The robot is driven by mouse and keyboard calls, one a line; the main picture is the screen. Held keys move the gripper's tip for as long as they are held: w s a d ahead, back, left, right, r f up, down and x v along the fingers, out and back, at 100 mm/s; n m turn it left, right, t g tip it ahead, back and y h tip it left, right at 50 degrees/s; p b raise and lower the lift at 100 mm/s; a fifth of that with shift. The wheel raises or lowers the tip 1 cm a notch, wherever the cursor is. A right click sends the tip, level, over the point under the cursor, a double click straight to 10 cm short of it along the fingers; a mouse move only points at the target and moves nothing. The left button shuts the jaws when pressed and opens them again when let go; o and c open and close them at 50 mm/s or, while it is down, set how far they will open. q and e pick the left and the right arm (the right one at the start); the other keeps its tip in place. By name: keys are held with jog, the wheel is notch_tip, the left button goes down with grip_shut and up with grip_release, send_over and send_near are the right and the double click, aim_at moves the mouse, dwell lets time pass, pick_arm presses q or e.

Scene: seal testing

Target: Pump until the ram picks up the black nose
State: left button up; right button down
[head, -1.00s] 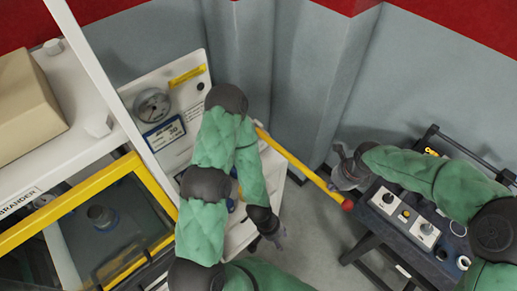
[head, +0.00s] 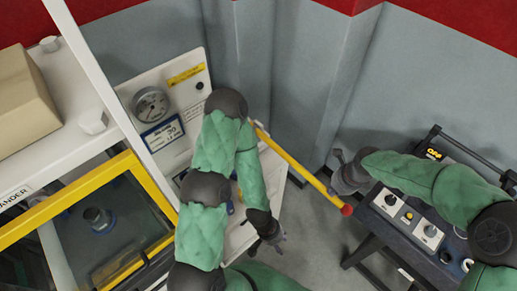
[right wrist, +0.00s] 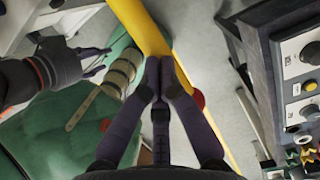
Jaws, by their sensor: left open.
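The yellow pump handle (head: 298,166) slants down to the right from the white gauge panel, with a red knob (head: 347,210) at its end. My right gripper (head: 338,167) is at the knob end. In the right wrist view its fingertips (right wrist: 160,62) are together over the yellow bar (right wrist: 148,25), and the red knob (right wrist: 198,98) shows beside one finger. I cannot tell whether they touch the bar. My left gripper (head: 277,237) is open and empty below the handle. A dark round part (head: 97,217) shows through the yellow-framed window; I cannot identify the ram or black nose.
A dial gauge (head: 150,104) and a blue-bordered label (head: 162,135) are on the white panel. A control box (head: 408,218) with knobs stands on a dark cart at right. A cardboard box (head: 22,105) sits on the shelf at left. Grey walls close the back.

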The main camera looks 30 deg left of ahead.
aim_at(330, 198)
jog(key=shift+d+f+b, duration=0.1)
jog(key=shift+f+b, duration=1.85)
jog(key=shift+f, duration=0.55)
jog(key=shift+r, duration=0.1)
